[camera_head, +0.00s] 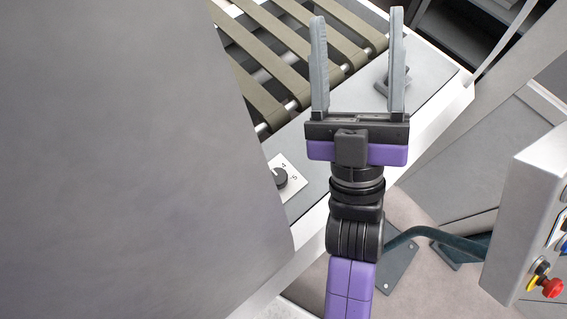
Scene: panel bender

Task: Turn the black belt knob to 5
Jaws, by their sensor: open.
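The black belt knob (280,178) sits on a white dial plate (291,184) on the grey panel beside the conveyor. The marks 4 and 5 show on the plate to the knob's right; the rest of the plate is hidden behind the large grey surface at left. I cannot tell exactly which number the knob points to. My gripper (357,62) is open and empty. In the picture it is above and to the right of the knob, with its fingers pointing toward the top, apart from the knob.
The belt conveyor (290,38) with several olive strips runs at the top. A large grey surface (110,160) fills the left side. A dark grey fitting (383,86) sits by my right finger. A control box (525,225) with a red button (552,288) stands at right.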

